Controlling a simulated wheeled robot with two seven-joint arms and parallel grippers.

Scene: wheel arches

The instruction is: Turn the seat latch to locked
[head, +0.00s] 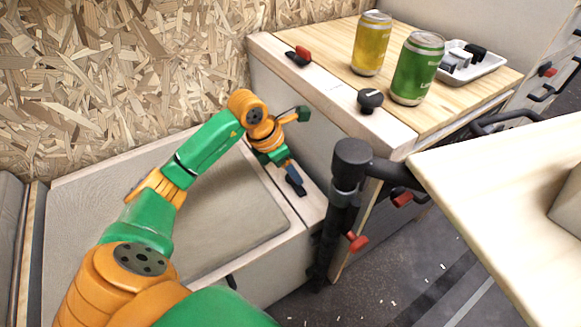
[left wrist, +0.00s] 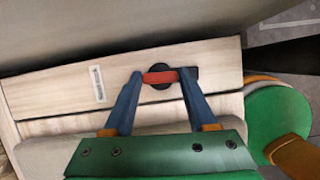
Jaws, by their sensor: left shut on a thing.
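The seat latch (left wrist: 160,77) has a red bar handle on a round black base, set in the pale wooden strip (left wrist: 50,92) at the seat's edge. My right gripper is in neither view.
A counter (head: 325,50) stands behind, with a yellow can (head: 371,44), a green can (head: 417,68), a white tray (head: 492,62), a black knob (head: 370,99) and another red-handled latch (head: 299,56). A black post (head: 347,175) and tabletop (head: 500,180) stand at right.

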